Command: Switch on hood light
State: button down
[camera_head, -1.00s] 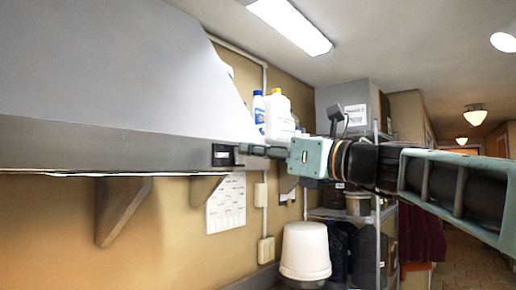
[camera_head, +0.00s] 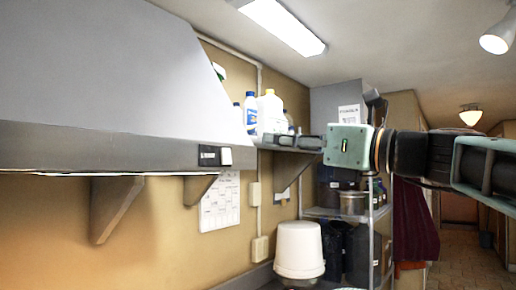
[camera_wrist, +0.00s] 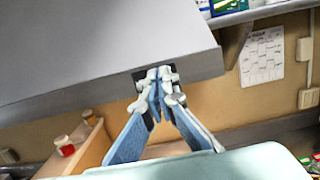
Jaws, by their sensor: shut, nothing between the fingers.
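The grey range hood (camera_head: 100,85) fills the left of the head view. A black switch panel (camera_head: 208,155) with a white rocker (camera_head: 225,156) sits on its front edge near the right end. My gripper (camera_head: 262,141) is shut and empty, pointing left, a little to the right of the panel in that view. In the wrist view the shut fingertips (camera_wrist: 158,76) lie in front of the dark panel (camera_wrist: 174,73) and hide much of it. I cannot tell there whether they touch it. The hood's lamp is not visible, so I cannot tell whether it is lit.
A wall shelf with white bottles (camera_head: 270,112) stands behind my gripper. A white bucket (camera_head: 300,250) is below, beside a metal rack (camera_head: 335,213). A bracket (camera_head: 115,205) shows under the hood. The corridor at right is open.

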jog(key=shift+s+d+r, duration=0.15)
jog(key=shift+s+d, duration=0.5)
jog(key=shift+d, duration=0.15)
jog(key=shift+s+d+r, duration=0.1)
jog(key=shift+s+d, duration=0.5)
jog(key=shift+d, duration=0.2)
